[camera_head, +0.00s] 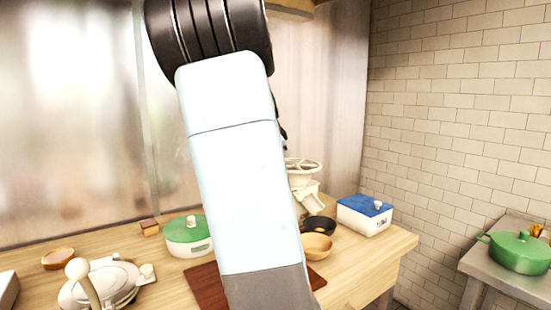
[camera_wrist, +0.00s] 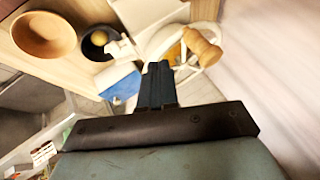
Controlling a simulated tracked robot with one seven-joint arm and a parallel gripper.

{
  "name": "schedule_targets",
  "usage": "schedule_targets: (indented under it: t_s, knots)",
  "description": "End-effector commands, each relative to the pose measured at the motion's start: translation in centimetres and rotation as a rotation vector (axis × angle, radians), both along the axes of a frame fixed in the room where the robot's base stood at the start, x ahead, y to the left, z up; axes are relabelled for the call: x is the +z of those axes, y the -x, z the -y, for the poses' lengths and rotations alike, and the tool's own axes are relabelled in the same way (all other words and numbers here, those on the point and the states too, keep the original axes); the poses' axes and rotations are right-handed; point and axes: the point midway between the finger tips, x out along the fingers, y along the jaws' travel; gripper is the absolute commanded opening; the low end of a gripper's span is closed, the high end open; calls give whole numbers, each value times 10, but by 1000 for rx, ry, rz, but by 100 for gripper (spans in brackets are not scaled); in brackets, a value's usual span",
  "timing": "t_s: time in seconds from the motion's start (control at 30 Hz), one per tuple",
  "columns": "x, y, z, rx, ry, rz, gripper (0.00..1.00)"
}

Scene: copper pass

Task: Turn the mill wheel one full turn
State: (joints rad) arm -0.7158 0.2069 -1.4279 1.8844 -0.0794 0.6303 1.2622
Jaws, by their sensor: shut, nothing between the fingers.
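The white mill (camera_head: 305,192) stands on the wooden counter, partly behind my arm, with its spoked wheel (camera_head: 303,165) lying roughly flat on top. In the wrist view the wheel's pale rim (camera_wrist: 212,18) shows beyond my fingertips. Its wooden crank knob (camera_wrist: 202,47) is just right of the fingertips. My gripper (camera_wrist: 158,68) is shut and empty, with its tips close to the wheel. I cannot tell whether they touch it.
A wooden bowl (camera_head: 316,246) and a dark pan (camera_head: 319,226) sit by the mill. A blue-lidded white box (camera_head: 365,215) stands to its right. A green-lidded pot (camera_head: 187,236) and a brown board (camera_head: 207,288) lie left. A tiled wall (camera_head: 460,110) closes the right side.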

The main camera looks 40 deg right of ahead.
Motion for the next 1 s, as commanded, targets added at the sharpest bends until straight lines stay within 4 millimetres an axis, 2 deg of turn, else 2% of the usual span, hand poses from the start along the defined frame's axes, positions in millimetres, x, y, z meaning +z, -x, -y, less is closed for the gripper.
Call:
schedule_targets:
  t_s: [0.37,0.8,1.0]
  knots:
    - [-17,-6,13,-3,1,-1,0]
    - [-16,-35,24,-1,1,-1,0]
    - [-16,-42,26,0,1,-1,0]
